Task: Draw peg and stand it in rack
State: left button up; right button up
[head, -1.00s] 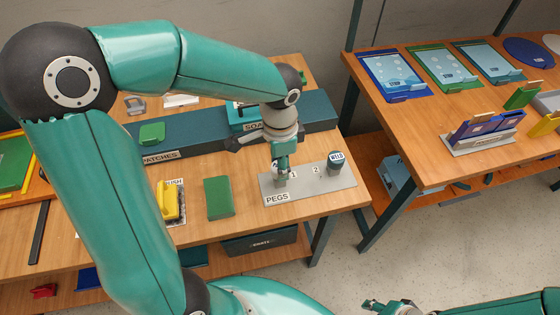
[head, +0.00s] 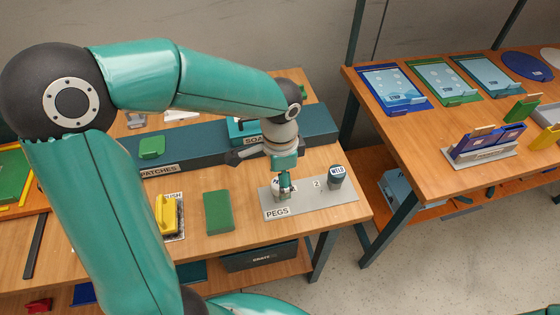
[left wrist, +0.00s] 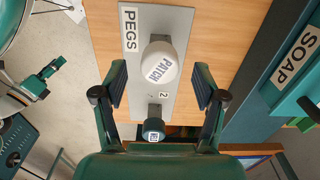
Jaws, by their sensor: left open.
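The grey PEGS rack (head: 338,198) lies near the table's right end. A peg with a white round top marked PATCH (left wrist: 160,65) stands on it, mostly hidden behind my left gripper in the head view. A second peg with a dark body, marked WELD (head: 336,178), stands at the rack's far end, beyond the number 2. My left gripper (head: 284,190) points down over the PATCH peg. In the left wrist view its fingers are apart on either side of the peg's top, with gaps showing. My right gripper (left wrist: 40,86) appears off to the left there, small.
A green block (head: 218,212) and a yellow tool (head: 168,215) lie left of the rack. A long teal bin row marked PATCHES and SOAP (head: 205,142) runs behind. A second table (head: 420,150) with panels stands at right, across a floor gap.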

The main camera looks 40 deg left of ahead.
pick_arm(q)
notch_tip(320, 180, up, 11)
dwell(0.4)
jog(key=shift+r, duration=0.1)
dwell(0.5)
